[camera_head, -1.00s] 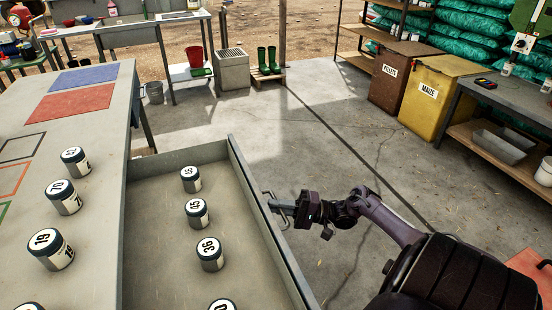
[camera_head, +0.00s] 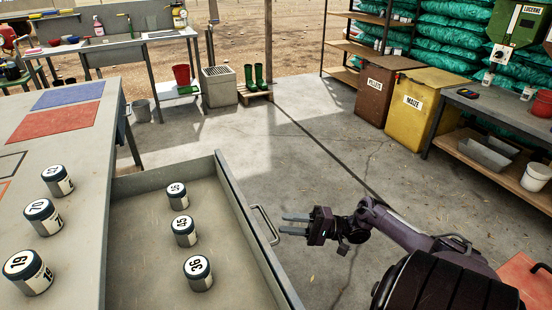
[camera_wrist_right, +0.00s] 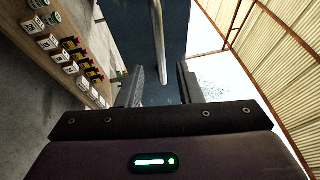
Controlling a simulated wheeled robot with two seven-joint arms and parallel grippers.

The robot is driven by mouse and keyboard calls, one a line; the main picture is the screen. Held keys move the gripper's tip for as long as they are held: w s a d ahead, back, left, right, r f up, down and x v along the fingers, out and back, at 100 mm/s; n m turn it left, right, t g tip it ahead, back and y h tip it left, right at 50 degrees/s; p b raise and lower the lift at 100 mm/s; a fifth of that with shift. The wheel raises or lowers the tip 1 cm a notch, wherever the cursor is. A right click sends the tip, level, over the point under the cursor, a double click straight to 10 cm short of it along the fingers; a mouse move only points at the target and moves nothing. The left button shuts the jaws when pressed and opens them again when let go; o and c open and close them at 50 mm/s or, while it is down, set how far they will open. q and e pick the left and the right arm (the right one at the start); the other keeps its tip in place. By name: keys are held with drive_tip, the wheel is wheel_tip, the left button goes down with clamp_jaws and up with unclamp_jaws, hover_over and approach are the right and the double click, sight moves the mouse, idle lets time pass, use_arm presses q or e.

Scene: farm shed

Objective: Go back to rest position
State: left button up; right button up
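My right gripper (camera_head: 296,225) is in the head view, just right of the drawer's handle. Its two fingers are apart with nothing held between them. The open drawer (camera_head: 233,205) sticks out from the workbench (camera_head: 85,215), its metal handle (camera_head: 265,224) on the front panel. A small gap shows between the fingertips and the handle. In the right wrist view the spread fingers (camera_wrist_right: 160,85) point toward the handle (camera_wrist_right: 158,45). Several numbered jars, such as 45 (camera_head: 184,231) and 36 (camera_head: 198,272), stand in the drawer. My left gripper is not in view.
More numbered jars, such as 70 (camera_head: 43,217), stand on the workbench beside blue (camera_head: 81,95) and red mats (camera_head: 55,122). Brown (camera_head: 383,90) and yellow bins (camera_head: 420,112) and a side table (camera_head: 500,108) stand at the right. The concrete floor between is clear.

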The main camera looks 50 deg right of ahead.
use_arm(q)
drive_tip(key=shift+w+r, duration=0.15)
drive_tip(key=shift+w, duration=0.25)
use_arm(e)
drive_tip(key=shift+s+d+f, duration=0.1)
drive_tip(key=shift+s+d, duration=0.35)
drive_tip(key=shift+s, duration=0.05)
